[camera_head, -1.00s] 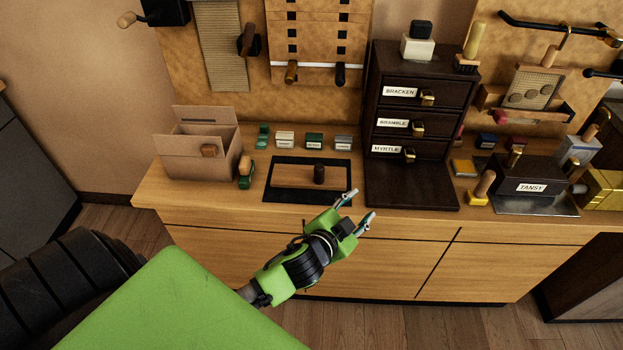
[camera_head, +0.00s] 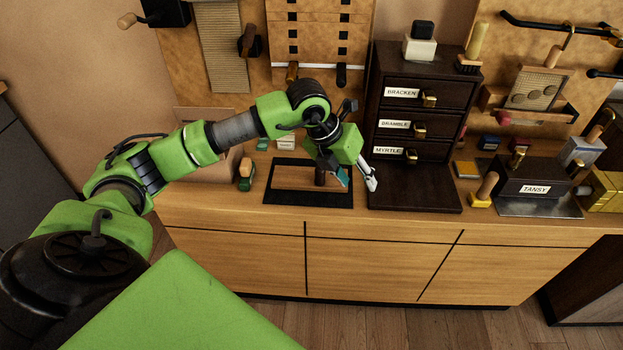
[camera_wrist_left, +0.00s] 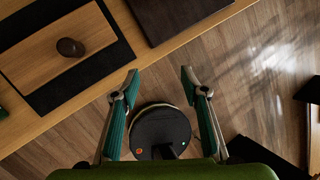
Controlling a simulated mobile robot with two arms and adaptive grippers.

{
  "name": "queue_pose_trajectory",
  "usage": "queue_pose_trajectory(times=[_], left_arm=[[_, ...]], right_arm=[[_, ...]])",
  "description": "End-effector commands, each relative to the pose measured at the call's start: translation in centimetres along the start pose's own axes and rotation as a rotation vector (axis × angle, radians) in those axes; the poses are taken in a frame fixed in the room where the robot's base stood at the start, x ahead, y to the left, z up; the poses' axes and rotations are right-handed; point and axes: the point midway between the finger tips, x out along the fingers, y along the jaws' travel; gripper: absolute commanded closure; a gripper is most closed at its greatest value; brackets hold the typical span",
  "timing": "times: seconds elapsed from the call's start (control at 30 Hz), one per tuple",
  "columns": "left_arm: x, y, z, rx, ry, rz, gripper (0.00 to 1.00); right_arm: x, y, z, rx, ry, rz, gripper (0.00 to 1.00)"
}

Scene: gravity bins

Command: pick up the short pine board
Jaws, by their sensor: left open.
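I cannot pick out the short pine board with certainty. A light wood panel with a dark knob (camera_head: 320,177) lies inside a black frame (camera_head: 308,198) on the counter; whether it is a separate board is unclear. The frame also shows at the upper left of the left wrist view (camera_wrist_left: 60,92). My left gripper (camera_head: 357,182) is open and empty, with fingers pointing down near the frame's right end. In the left wrist view its fingers (camera_wrist_left: 158,82) stand apart with floor between them. My right gripper is not in view.
A dark drawer cabinet (camera_head: 420,90) with labelled drawers stands right of the frame. A box labelled TANSY (camera_head: 530,185) is farther right. A cardboard box (camera_head: 202,120) at left is mostly hidden behind my arm. The counter's front strip (camera_head: 230,212) is clear.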

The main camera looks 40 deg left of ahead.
Motion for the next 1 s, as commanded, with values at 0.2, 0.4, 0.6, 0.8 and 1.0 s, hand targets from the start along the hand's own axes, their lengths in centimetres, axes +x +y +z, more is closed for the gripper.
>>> queue_pose_trajectory(times=[0.2,0.4,0.6,0.8,1.0], left_arm=[[-4.5,8.9,3.0,-0.053,-0.066,0.328,0.59],[-2.6,10.8,3.1,-0.064,-0.070,0.367,0.59],[1.2,12.2,3.3,-0.063,-0.070,0.364,0.59],[2.9,12.8,3.6,-0.061,-0.071,0.362,0.59],[4.7,13.7,3.6,-0.062,-0.070,0.363,0.59]], right_arm=[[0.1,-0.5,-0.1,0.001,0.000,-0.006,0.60],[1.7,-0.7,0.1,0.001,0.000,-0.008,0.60],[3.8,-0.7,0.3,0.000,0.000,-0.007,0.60],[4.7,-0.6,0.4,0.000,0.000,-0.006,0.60],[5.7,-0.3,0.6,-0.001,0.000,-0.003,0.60]])
